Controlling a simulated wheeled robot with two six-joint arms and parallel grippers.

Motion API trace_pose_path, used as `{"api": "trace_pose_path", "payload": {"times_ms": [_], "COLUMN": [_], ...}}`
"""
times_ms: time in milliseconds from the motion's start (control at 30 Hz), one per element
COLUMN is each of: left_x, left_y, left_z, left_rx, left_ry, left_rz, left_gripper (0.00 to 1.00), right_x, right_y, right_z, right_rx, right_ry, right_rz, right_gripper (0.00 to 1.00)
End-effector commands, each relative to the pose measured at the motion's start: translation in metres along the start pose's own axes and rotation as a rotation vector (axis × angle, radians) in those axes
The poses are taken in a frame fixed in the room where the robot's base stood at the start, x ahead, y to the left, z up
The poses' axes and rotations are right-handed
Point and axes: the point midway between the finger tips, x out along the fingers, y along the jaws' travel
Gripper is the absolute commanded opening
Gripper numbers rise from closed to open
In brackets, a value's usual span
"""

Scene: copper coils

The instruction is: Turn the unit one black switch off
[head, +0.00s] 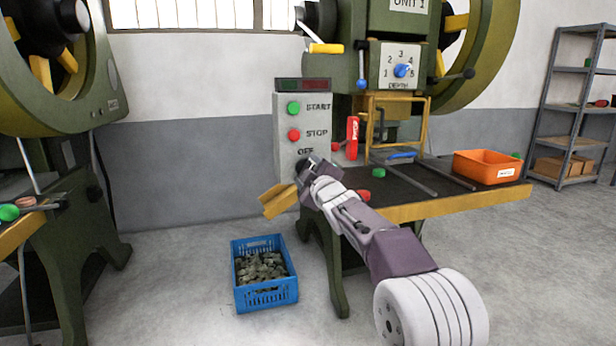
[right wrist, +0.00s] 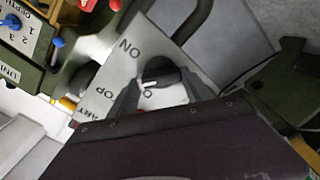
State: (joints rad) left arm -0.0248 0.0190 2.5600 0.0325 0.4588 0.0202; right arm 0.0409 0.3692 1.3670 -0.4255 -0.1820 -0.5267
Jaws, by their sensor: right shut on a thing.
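The unit one press (head: 400,20) carries the label UNIT 1 at the top of the head view. A grey control box (head: 287,130) beside it has a green START button (head: 294,108), a red STOP button (head: 294,135) and the word OFF below them. My right gripper (head: 303,170) is at the box just under that word. In the right wrist view the black switch (right wrist: 160,70) sits between my fingers, which are shut on it. An ON label shows near it on the plate (right wrist: 128,68). My left gripper is not in view.
A bench (head: 460,202) with a yellow edge holds an orange bin (head: 487,167) and a red item (head: 352,140). A blue crate (head: 265,301) of metal pieces stands on the floor. Another press (head: 95,190) is at left, a shelf (head: 570,104) at right.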

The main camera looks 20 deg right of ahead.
Motion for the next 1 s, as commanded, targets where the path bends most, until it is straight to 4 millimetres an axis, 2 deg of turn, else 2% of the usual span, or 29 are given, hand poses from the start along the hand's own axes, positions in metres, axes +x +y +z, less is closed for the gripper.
{"api": "trace_pose_path", "payload": {"times_ms": [500,1000], "left_x": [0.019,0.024], "left_y": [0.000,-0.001], "left_z": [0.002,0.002], "left_rx": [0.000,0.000], "left_ry": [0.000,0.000], "left_rz": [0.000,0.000], "left_gripper": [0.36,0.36], "right_x": [0.000,0.000], "right_y": [-0.004,-0.004], "right_z": [0.001,0.001], "right_rx": [-0.440,-0.629], "right_ry": [-0.001,-0.001], "right_rz": [-0.002,-0.003], "right_gripper": [0.17,0.17]}}
